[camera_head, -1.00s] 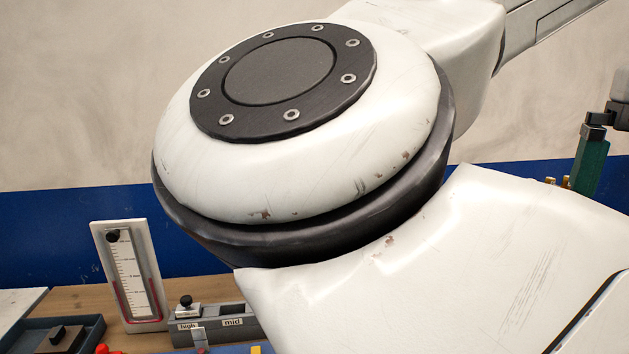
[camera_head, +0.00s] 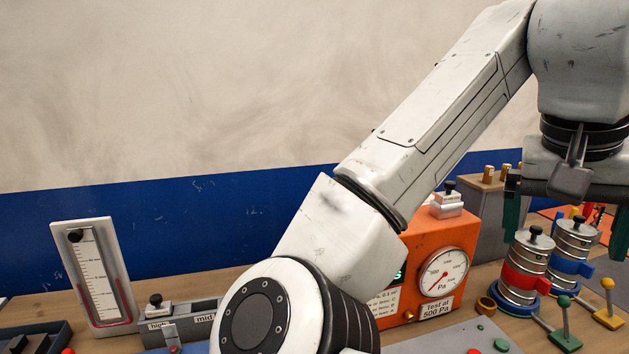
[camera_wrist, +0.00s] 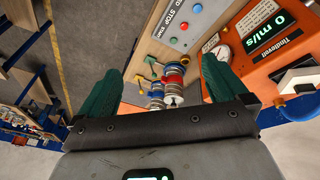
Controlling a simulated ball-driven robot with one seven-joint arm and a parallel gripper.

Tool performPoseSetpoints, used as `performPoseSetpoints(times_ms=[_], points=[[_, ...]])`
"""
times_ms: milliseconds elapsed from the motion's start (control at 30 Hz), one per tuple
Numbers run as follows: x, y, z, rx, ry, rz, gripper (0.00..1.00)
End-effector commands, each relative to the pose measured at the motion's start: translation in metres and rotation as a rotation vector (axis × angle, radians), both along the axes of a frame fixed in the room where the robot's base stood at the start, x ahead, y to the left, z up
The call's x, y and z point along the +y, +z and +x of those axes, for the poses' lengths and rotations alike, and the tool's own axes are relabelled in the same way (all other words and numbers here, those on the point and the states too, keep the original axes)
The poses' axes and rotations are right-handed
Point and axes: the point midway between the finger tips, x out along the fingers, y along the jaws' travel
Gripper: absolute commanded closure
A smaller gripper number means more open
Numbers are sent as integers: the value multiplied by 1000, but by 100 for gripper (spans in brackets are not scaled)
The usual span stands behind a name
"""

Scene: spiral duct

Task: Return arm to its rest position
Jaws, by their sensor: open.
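My gripper (camera_head: 564,228) hangs at the right of the head view with its two green fingers spread wide. It is open and nothing is between the fingers. It is above or in front of two silver ribbed cylinders; the exact height gap cannot be told. One cylinder has a red band (camera_head: 527,280), the other a blue band (camera_head: 572,266). In the wrist view the fingers of my gripper (camera_wrist: 162,68) are also apart, with the cylinders seen beyond them. My arm crosses the middle and right of the head view and hides part of the bench.
An orange tester (camera_head: 416,243) with a dial gauge stands behind my arm. A white manometer (camera_head: 92,270) and a grey slider box (camera_head: 182,318) stand at the left. Green (camera_head: 564,305) and yellow (camera_head: 607,284) levers stand at the front right. The wall above the bench is clear.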

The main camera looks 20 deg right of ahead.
Motion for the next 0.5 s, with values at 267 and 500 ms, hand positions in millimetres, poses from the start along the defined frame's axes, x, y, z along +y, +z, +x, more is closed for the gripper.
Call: performPoseSetpoints(times_ms=[267, 500], points=[[-34, -78, 21, -36, 27, -245, 0], [-55, -149, 34, -46, 140, -397, 0]])
